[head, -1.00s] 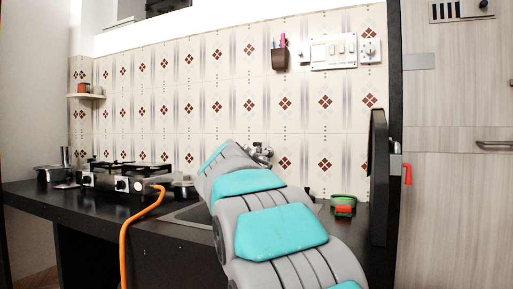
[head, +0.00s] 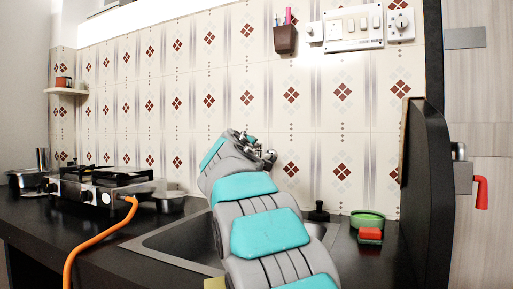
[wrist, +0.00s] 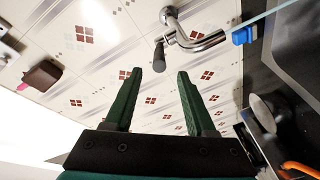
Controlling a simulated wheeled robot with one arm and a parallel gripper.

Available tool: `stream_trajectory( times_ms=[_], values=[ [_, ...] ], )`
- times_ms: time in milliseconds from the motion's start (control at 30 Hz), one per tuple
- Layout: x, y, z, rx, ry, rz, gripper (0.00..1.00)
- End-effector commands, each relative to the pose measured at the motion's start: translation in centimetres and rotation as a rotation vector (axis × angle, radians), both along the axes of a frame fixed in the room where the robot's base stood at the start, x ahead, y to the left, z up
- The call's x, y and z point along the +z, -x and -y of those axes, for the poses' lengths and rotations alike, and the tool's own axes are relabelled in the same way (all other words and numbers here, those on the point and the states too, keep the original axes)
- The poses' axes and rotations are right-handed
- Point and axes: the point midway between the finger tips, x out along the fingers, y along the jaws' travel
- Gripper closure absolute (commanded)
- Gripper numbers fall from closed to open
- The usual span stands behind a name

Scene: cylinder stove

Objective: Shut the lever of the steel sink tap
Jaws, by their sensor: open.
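The steel tap (wrist: 195,40) is on the tiled wall at the top of the wrist view, with a bent spout reaching right. Its dark-tipped lever (wrist: 159,58) points down the picture toward my gripper (wrist: 157,74). My gripper's two green fingers are apart with nothing between them. The lever tip appears just beyond the fingertips, in line with the gap; I cannot tell the exact distance. In the head view, the tap (head: 268,157) shows just past the end of my arm, which hides part of it and most of my gripper.
The sink (head: 165,243) lies below my arm. A stove (head: 100,190) with an orange hose (head: 95,240) stands left. A green bowl (head: 367,218) and a dark upright panel (head: 428,190) are right. A pen holder (head: 285,39) and switchboard (head: 352,28) hang above.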

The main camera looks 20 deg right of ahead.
Motion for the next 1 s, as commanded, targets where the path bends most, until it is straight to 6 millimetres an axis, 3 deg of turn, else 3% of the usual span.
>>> stream_trajectory(
  times_ms=[233,700,1000],
  values=[
    [0.2,-0.9,0.4,0.002,0.0,0.003,0.44],
    [0.1,-5.7,3.0,0.001,-0.001,-0.001,0.44],
    [0.1,-6.8,3.7,0.0,0.002,0.001,0.44]
  ],
)
